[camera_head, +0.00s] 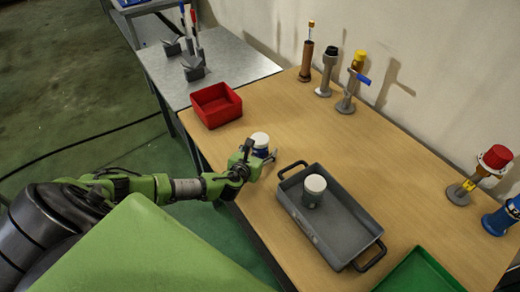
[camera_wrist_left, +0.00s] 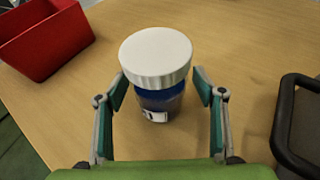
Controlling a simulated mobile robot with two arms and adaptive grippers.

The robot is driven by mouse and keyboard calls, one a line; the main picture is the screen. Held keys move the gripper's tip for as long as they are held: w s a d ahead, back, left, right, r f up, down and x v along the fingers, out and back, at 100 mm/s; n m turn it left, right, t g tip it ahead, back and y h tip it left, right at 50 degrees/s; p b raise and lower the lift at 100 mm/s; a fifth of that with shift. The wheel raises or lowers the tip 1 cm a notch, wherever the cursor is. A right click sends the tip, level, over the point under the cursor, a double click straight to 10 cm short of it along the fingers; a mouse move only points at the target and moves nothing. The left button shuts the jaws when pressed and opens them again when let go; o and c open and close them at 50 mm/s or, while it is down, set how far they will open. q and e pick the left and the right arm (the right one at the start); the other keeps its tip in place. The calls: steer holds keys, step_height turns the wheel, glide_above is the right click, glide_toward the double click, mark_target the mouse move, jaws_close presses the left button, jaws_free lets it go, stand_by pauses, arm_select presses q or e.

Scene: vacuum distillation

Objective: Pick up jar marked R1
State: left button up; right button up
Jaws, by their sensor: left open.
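A jar with a white lid and a blue body (camera_wrist_left: 158,75) stands upright on the wooden table. A small pale label shows low on its front, but its marking is too small to read. The same jar shows in the head view (camera_head: 260,140), partly hidden by my gripper. My left gripper (camera_wrist_left: 160,100) is open, with one finger on each side of the jar. It reaches in low from the table's edge in the head view (camera_head: 262,158). A second white-lidded jar with a grey body (camera_head: 314,190) stands in the grey tray. My right gripper is not in view.
The grey tray (camera_head: 333,244) with raised handles lies right of the jar. A red bin (camera_head: 216,105) stands behind it to the left. A green tray (camera_head: 420,274) is at the front right. Several valve-like fittings stand along the wall.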

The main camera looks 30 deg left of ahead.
arm_select(q)
steer(key=shift+c, duration=0.5)
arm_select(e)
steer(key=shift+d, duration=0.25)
arm_select(q)
steer(key=c, duration=1.2)
steer(key=shift+w, duration=0.1)
steer(key=shift+c, duration=0.7)
steer(key=shift+r, duration=0.2)
